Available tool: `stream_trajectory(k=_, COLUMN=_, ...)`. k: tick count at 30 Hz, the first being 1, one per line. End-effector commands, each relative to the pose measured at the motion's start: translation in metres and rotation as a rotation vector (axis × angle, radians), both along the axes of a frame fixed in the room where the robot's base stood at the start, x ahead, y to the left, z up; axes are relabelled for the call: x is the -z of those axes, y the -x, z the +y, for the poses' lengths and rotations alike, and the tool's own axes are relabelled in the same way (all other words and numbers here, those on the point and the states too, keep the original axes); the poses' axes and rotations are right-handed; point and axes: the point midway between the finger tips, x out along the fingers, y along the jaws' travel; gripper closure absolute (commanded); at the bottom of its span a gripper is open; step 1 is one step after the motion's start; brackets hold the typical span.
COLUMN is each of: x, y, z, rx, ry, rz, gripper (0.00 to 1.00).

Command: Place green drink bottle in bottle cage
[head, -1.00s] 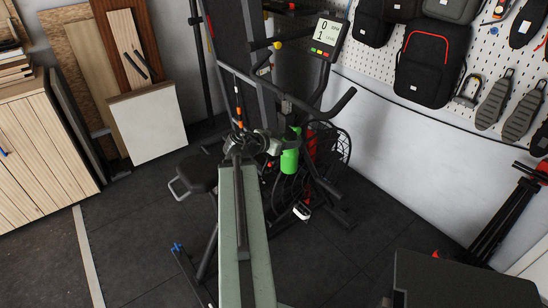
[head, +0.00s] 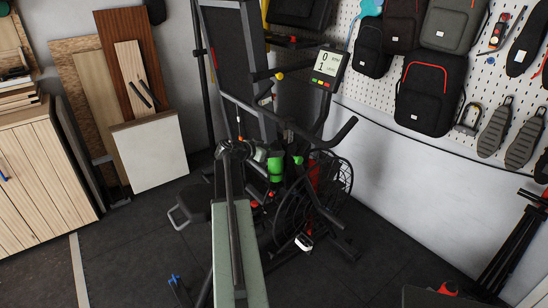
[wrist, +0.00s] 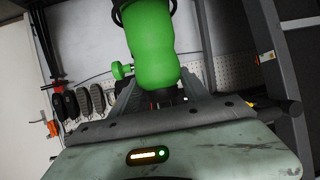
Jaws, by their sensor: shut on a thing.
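The green drink bottle (head: 275,167) is held in front of the exercise bike frame in the head view. It fills the top middle of the wrist view (wrist: 150,45). My gripper (wrist: 165,93) is shut on the bottle; in the head view my gripper (head: 252,155) partly blocks the bottle's surroundings. A dark ring (wrist: 117,14) curves around the bottle at the top edge of the wrist view. I cannot tell whether this is the bottle cage. The cage is not clear in the head view.
The exercise bike (head: 318,208) has a green knob (head: 297,160) just right of the bottle; it also shows in the wrist view (wrist: 121,70). A console (head: 328,66) stands above. A white board (head: 150,150) leans at the left. A black tripod (head: 512,240) stands at the right.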

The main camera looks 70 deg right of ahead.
Motion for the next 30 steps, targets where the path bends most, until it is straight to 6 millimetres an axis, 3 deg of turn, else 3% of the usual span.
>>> stream_trajectory(k=1, x=0.019, y=0.001, z=0.001, rx=0.001, ry=0.0, rz=0.0, gripper=1.0)
stream_trajectory(k=4, x=0.036, y=0.001, z=0.001, rx=0.001, ry=0.0, rz=0.0, gripper=1.0)
stream_trajectory(k=16, x=0.038, y=0.001, z=0.002, rx=0.0, ry=0.0, rz=0.001, gripper=1.0)
stream_trajectory(k=17, x=0.036, y=0.001, z=0.002, rx=0.001, ry=-0.001, rz=0.0, gripper=0.37)
stream_trajectory(k=18, x=0.036, y=0.001, z=0.002, rx=0.0, ry=-0.001, rz=0.0, gripper=0.26)
stream_trajectory(k=30, x=0.029, y=-0.001, z=0.004, rx=-0.001, ry=-0.001, rz=0.0, gripper=0.24)
